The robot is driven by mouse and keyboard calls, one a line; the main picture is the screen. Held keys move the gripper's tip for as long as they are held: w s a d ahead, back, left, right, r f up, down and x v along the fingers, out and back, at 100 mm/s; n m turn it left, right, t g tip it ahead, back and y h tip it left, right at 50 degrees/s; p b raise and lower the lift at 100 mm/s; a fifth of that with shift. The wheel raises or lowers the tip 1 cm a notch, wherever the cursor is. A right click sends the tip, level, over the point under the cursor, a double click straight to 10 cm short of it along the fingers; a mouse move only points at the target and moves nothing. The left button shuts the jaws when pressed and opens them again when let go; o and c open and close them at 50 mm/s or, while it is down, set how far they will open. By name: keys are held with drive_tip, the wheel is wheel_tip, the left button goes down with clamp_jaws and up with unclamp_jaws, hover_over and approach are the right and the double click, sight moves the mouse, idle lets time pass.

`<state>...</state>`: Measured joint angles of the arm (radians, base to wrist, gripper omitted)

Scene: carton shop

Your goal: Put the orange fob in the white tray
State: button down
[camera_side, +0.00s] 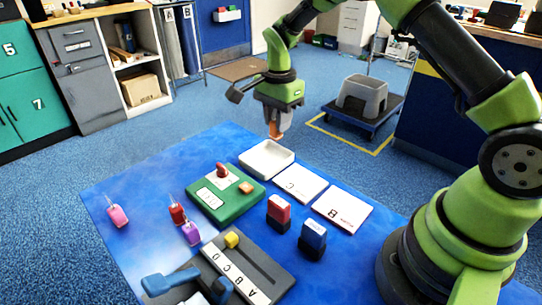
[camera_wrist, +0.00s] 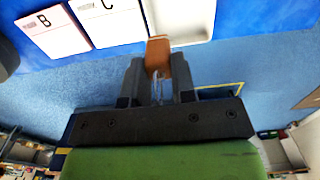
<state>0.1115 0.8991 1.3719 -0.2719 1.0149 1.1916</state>
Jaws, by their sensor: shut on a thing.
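My gripper (camera_side: 276,121) is shut on the orange fob (camera_side: 274,131) and holds it in the air, just above and behind the white tray (camera_side: 262,160) as seen from the side. In the wrist view the orange fob (camera_wrist: 158,50) sticks out between the fingers of my gripper (camera_wrist: 158,68), its clear loop lying back between them. The white tray (camera_wrist: 185,20) shows beyond the fob there, and the fob's tip overlaps the tray's near left edge in the picture. The tray looks empty in the side view.
Cards C (camera_side: 299,183) and B (camera_side: 342,208) lie beside the tray. A green board (camera_side: 218,208), red stamp (camera_side: 279,211) and blue stamp (camera_side: 313,238) stand nearer. Pink (camera_side: 117,214), red (camera_side: 177,212) and purple (camera_side: 191,233) fobs lie left. A grey lettered rack (camera_side: 262,258) is in front.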

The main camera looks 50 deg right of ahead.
wheel_tip(320, 180, down, 8)
drive_tip(key=shift+f, duration=0.1)
idle(0.4)
drive_tip(key=c, duration=0.9)
unclamp_jaws()
drive_tip(key=shift+f, duration=0.1)
drive_tip(key=shift+c, duration=0.2)
